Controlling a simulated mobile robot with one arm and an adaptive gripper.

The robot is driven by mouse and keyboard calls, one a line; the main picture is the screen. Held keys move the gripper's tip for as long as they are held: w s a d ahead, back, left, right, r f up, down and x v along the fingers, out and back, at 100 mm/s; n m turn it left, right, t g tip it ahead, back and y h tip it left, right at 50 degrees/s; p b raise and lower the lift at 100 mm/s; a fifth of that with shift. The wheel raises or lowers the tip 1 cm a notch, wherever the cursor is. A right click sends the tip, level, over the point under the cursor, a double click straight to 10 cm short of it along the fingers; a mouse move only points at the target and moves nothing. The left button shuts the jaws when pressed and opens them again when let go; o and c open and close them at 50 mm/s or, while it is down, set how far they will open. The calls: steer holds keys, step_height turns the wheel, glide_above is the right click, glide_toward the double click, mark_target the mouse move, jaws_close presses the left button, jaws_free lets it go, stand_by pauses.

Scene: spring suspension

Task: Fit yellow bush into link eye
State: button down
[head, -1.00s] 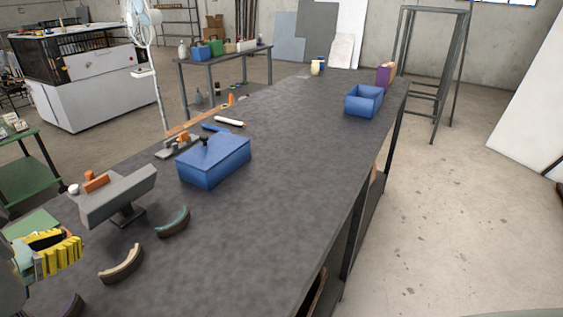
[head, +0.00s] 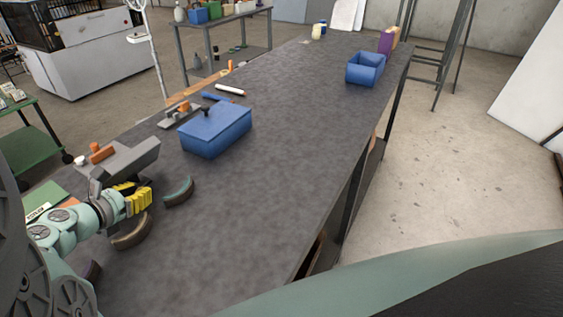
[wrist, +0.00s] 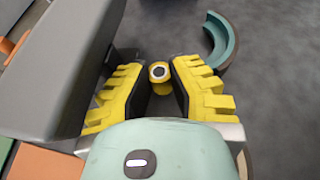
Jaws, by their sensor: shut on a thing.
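My gripper (head: 139,201) has yellow ribbed fingers and is low over the front left of the bench, just right of the grey stand. In the wrist view its fingers (wrist: 160,82) are closed on the yellow bush (wrist: 160,65), a small yellow ring with a pale centre and dark inner edge, held at the tips. I cannot make out the bush in the head view. I cannot clearly identify the link eye. An orange piece with a round hole (wrist: 8,46) shows at the left of the wrist view, past the grey block.
The grey stand (head: 130,160) with orange pieces on top is close beside my gripper. Curved shoes, one teal-lined (head: 178,192) and one brown (head: 131,236), lie near it. A blue box (head: 215,132) stands farther back, a blue bin (head: 365,70) at the far end. The bench's middle is clear.

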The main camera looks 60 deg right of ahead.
steer(key=shift+d+f, duration=0.35)
steer(key=shift+d, duration=0.1)
steer(key=shift+f+b, duration=0.3)
steer(key=c, duration=1)
jaws_free()
steer(key=shift+r, duration=0.1)
steer(key=shift+a, duration=0.1)
